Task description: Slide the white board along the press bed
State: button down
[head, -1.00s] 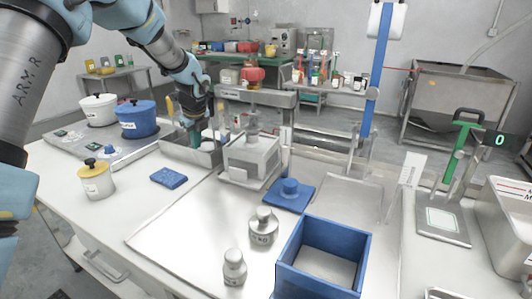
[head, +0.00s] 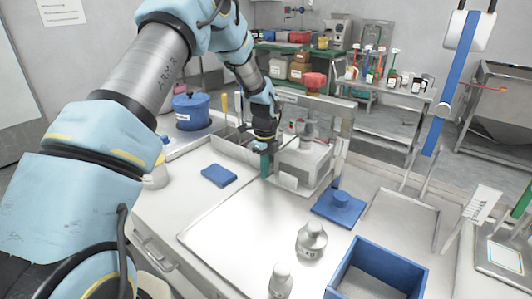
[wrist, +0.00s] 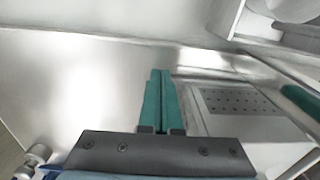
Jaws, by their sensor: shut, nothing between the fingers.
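My gripper (head: 265,166) has green fingers that are shut together and empty. In the wrist view, the shut fingers (wrist: 160,90) are just left of a white block with a grey perforated plate (wrist: 240,100) on top. I cannot tell whether they touch it. I cannot clearly tell the white board from the other pale parts of the press.
A blue pad (head: 338,205) lies right of the press, and a blue open box (head: 375,275) is nearer. Two metal weights (head: 311,240) stand in front. A blue sponge (head: 219,175) lies to the left. The steel top in the middle is clear.

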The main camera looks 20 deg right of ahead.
aim_at(280, 172)
jog(key=shift+s+d+r+p, duration=0.25)
jog(key=shift+s+d, duration=0.15)
jog(key=shift+s, duration=0.25)
jog(key=shift+s+d+r+p, duration=0.1)
jog(key=shift+s+d+p, duration=0.1)
jog(key=shift+s+d, duration=0.3)
jog(key=shift+s+d+f, duration=0.1)
jog(key=shift+s+f, duration=0.1)
jog(key=shift+s, duration=0.3)
jog(key=shift+s+d, duration=0.5)
jog(key=shift+s, duration=0.35)
jog(key=shift+w, duration=0.1)
